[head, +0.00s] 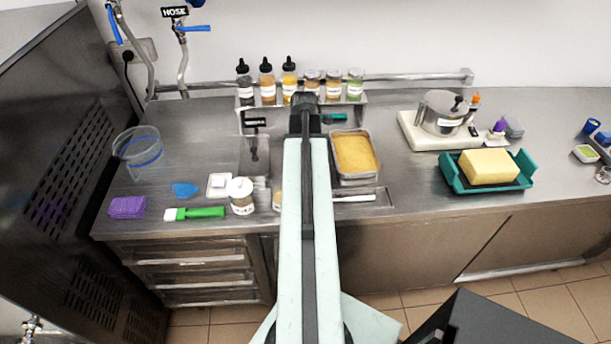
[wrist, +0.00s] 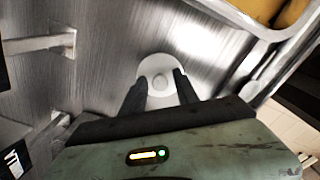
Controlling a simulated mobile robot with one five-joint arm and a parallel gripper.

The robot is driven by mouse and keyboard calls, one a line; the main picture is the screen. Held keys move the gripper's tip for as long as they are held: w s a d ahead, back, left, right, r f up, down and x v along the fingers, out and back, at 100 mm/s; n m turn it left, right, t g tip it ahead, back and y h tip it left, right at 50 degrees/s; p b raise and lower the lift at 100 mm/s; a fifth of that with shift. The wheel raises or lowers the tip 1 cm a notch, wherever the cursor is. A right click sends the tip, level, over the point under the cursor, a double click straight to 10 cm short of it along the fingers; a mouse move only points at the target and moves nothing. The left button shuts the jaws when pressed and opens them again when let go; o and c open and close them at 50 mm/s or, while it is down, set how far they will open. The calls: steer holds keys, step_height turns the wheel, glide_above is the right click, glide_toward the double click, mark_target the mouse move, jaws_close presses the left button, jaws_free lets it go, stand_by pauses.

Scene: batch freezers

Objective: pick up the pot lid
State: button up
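In the wrist view a pale round disc with a small raised knob (wrist: 157,66) lies on the steel counter; it looks like a lid. My gripper (wrist: 160,79) is open, with its two dark fingers apart on either side of the disc's middle in the picture. I cannot tell whether they touch it or how high they are. In the head view my arm hides this disc, and the fingers (head: 305,108) are too small to read. A steel pot (head: 441,112) with a dark-knobbed top stands on a white base at the right.
A steel pan of yellow food (head: 355,153) is close on the right of my arm. A rack with several bottles (head: 267,88) stands behind. A white-lidded jar (head: 241,196) and a green-handled brush (head: 195,213) are at the front left. A teal tray (head: 455,184) holds a yellow block.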

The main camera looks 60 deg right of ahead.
steer(key=shift+r, duration=0.1)
jaws_close()
steer(key=shift+r, duration=0.1)
